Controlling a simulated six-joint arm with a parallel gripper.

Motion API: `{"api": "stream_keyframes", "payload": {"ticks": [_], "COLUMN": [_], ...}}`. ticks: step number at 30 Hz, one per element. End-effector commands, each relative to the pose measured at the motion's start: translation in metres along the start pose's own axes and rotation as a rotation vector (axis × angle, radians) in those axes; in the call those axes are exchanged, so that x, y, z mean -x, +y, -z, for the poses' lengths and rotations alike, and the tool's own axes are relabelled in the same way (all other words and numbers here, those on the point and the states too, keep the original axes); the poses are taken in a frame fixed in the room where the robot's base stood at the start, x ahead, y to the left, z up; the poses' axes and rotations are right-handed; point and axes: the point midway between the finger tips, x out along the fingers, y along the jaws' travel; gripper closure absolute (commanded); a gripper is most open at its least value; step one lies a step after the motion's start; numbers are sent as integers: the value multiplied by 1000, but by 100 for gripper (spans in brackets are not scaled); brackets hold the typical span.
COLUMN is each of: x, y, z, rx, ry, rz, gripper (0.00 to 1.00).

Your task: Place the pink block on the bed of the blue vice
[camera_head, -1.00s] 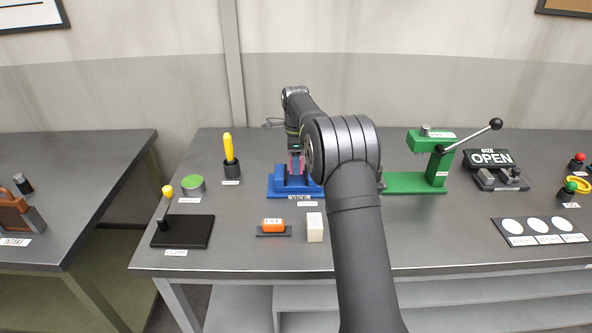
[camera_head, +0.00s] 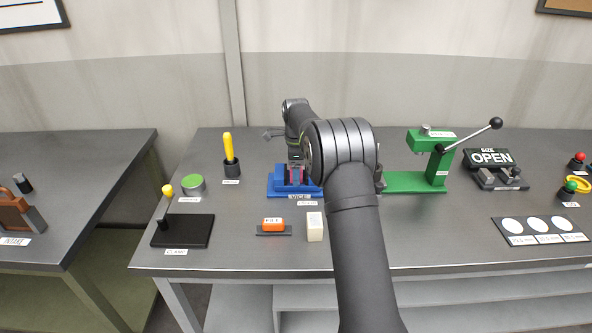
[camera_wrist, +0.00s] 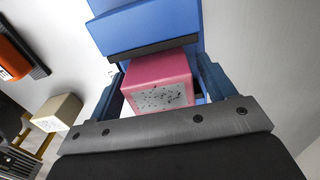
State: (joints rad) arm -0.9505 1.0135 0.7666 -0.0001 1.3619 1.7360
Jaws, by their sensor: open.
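The blue vice (camera_head: 281,185) stands on the table left of my arm; its blue body also fills the top of the wrist view (camera_wrist: 145,25). The pink block (camera_wrist: 158,73) sits at the vice, beside its dark-edged jaw, with a pale speckled face toward the wrist camera. In the head view only a small pink part (camera_head: 297,174) shows. My gripper (camera_wrist: 165,66) is open, with one finger on each side of the block. Contact between the block's underside and the vice bed is hidden.
A white block (camera_head: 314,227) and an orange piece on a dark base (camera_head: 273,225) stand in front of the vice. A green press (camera_head: 415,182) is to the right. A yellow-handled tool in a holder (camera_head: 230,155) and a green-topped tin (camera_head: 193,185) are to the left.

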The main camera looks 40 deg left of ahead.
Motion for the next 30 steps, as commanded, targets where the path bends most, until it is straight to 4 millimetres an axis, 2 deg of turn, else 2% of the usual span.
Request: {"api": "stream_keyframes", "payload": {"ticks": [5, 18, 24, 30], "x": [14, 102, 121, 124], "y": [-1, 0, 0, 0], "z": [0, 0, 0, 0], "rx": [0, 0, 0, 0], "ry": [-1, -1, 0, 0], "rz": [4, 4, 1, 0], "gripper": [24, 24, 24, 24]}}
